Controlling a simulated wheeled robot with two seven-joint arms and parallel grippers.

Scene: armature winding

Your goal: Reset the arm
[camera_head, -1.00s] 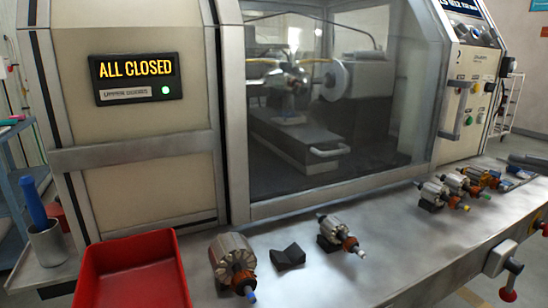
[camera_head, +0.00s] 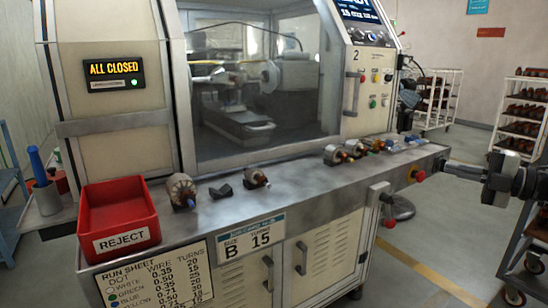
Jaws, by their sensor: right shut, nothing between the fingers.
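My right gripper (camera_head: 447,166) comes in from the right edge, just off the right end of the machine's ledge. It is shut and empty, pointing left, apart from the armatures. My right forearm (camera_head: 515,183) shows behind it. My left gripper is not in view. A large armature with a blue shaft tip (camera_head: 181,190) sits on the ledge beside the red bin. A smaller armature (camera_head: 256,178) sits to its right, with an empty dark cradle (camera_head: 221,191) between them. Several more armatures (camera_head: 336,155) stand in a row toward the right end.
The winding machine's window (camera_head: 265,90) is closed; its sign (camera_head: 114,74) reads ALL CLOSED. A red REJECT bin (camera_head: 118,205) looks empty. The ledge (camera_head: 300,178) is clear mid-right. A black cart (camera_head: 538,235) stands near my right arm. White shelves (camera_head: 520,112) stand behind.

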